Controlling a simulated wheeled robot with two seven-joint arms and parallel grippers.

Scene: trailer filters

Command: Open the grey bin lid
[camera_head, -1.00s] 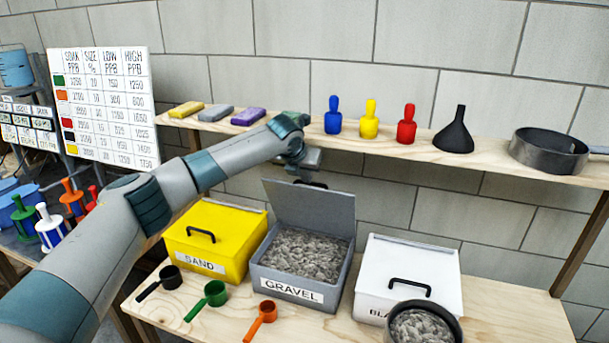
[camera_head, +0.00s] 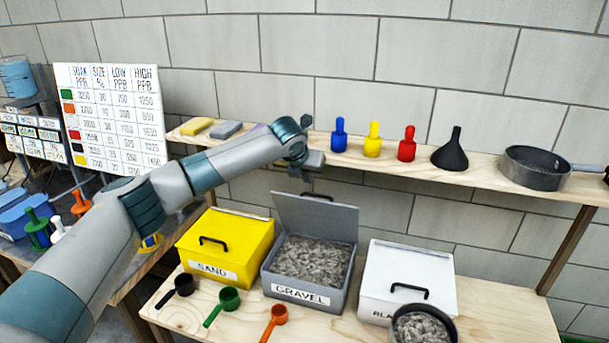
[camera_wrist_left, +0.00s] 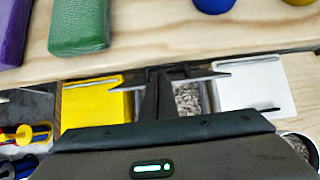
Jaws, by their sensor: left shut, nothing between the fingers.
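The grey bin (camera_head: 308,291), labelled GRAVEL, stands on the lower wooden bench and is full of grey gravel (camera_head: 312,258). Its grey lid (camera_head: 316,217) stands open, raised steeply at the back of the bin. My left gripper (camera_head: 307,184) is shut and empty, just above and behind the lid's top edge; its tips are partly hard to make out. My right gripper is out of view.
The upper shelf (camera_head: 480,178), with sponges, coloured bottles, a black funnel (camera_head: 456,152) and a pan (camera_head: 533,168), is close to my left wrist. A yellow bin (camera_head: 224,247) and a white bin (camera_head: 409,278) flank the grey one. Scoops and a gravel-filled pot (camera_head: 423,325) stand in front.

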